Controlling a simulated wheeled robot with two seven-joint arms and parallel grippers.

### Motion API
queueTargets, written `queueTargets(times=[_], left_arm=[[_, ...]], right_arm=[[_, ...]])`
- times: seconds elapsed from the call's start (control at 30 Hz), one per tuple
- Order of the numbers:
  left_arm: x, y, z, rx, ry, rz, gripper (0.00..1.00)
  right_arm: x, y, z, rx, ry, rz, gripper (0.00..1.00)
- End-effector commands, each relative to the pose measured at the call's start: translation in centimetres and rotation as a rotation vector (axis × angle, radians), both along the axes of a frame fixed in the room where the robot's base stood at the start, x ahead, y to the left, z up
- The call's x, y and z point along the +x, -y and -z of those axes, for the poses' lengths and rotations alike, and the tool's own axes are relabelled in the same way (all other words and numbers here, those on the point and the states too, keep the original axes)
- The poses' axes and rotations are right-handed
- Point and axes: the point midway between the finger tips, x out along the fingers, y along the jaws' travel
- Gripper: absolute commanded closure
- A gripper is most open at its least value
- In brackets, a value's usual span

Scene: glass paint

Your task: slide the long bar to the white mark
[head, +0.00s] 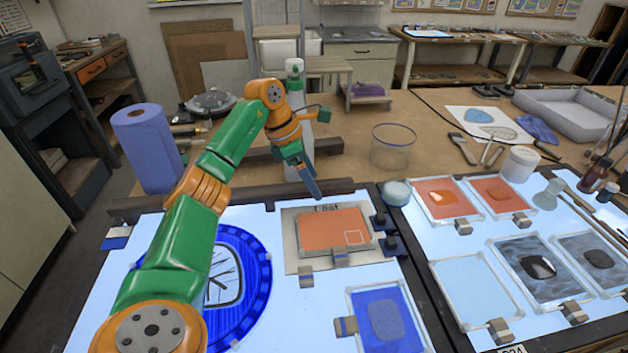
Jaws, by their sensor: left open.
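A long dark brown bar (238,198) lies along the back edge of the lit glass table, and a second dark bar (328,146) lies behind it on the wooden bench. I cannot tell for certain which is the task's bar. My left gripper (310,187) is open, reaching down with its fingers over the front bar. Whether they touch it is not clear. My right gripper is out of view.
A round blue glass piece (257,290) lies partly under my left arm. Several framed panes fill the right side.

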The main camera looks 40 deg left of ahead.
Motion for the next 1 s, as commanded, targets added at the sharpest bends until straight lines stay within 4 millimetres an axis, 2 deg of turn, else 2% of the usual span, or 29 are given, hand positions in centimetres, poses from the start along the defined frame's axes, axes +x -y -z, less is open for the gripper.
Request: queueTargets(times=[0.13,0.33,0.63,1.0], left_arm=[[0.31,0.29,1.01,-0.002,0.000,-0.001,0.20],[0.36,0.33,1.03,-0.003,0.001,-0.001,0.20],[0.38,0.34,0.99,-0.004,0.002,-0.001,1.00],[0.40,0.34,0.95,-0.004,0.004,-0.002,1.00]], right_arm=[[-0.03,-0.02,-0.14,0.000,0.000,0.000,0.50],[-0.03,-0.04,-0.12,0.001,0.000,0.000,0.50],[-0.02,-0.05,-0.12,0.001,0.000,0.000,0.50],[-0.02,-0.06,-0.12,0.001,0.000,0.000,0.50]])
